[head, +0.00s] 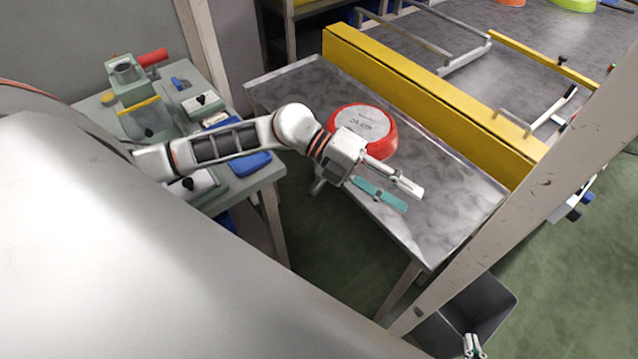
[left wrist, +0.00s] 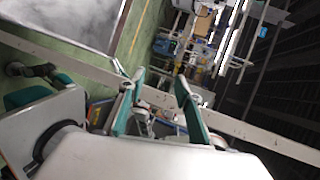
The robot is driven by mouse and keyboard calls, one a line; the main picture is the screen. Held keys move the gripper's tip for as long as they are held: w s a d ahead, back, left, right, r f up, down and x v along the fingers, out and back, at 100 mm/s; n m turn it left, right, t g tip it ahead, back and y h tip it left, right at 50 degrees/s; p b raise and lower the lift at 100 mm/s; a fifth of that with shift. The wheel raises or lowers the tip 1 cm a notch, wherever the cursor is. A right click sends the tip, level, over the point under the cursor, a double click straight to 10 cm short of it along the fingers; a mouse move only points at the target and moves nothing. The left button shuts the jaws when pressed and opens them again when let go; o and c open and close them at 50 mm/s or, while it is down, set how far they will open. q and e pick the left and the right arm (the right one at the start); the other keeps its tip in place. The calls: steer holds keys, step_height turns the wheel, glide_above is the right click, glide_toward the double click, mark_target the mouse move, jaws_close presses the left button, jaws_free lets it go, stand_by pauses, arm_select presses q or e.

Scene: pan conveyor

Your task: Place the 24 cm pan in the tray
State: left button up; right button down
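A red round pan (head: 388,123) lies base-up on the metal table, with a grey disc and dark marking on its base; I cannot read the size. My right gripper (head: 473,346) shows only as small fingertips at the bottom edge, over a dark grey open container (head: 497,292). I cannot identify the tray for certain.
The metal table (head: 450,215) is bare on its right part. A yellow rail (head: 430,100) runs along its far side, with a conveyor behind. A slanting beige post (head: 520,220) crosses the right. A green-grey bench (head: 255,183) with fixtures stands left.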

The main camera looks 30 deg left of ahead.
arm_select(q)
step_height(320, 180, up, 3)
steer(key=d+n+t+h, duration=0.3)
steer(key=n+t, duration=0.2)
steer(key=n, duration=0.1)
steer(key=a+f+n+t+y, duration=0.2)
steer(key=a+f+n+y, duration=0.2)
steer(key=f+n, duration=0.2)
steer(key=s+a+f+n+t+y, duration=0.1)
steer(key=a+f+n+t+y, duration=0.2)
steer(key=f+n, duration=0.3)
steer(key=a+f+n+t+y, duration=0.3)
steer(key=a+f+n+y, duration=0.2)
steer(key=n, duration=0.3)
steer(key=shift+s+f+n+y, duration=0.15)
steer(key=shift+f+n+y, duration=0.2)
steer(key=shift+f, duration=0.25)
steer(key=s+a+f+n+g+y, duration=0.2)
steer(key=s+a+f+n+g, duration=0.1)
steer(key=s+f, duration=0.6)
steer(key=shift+f, duration=0.35)
steer(key=shift+n, duration=0.25)
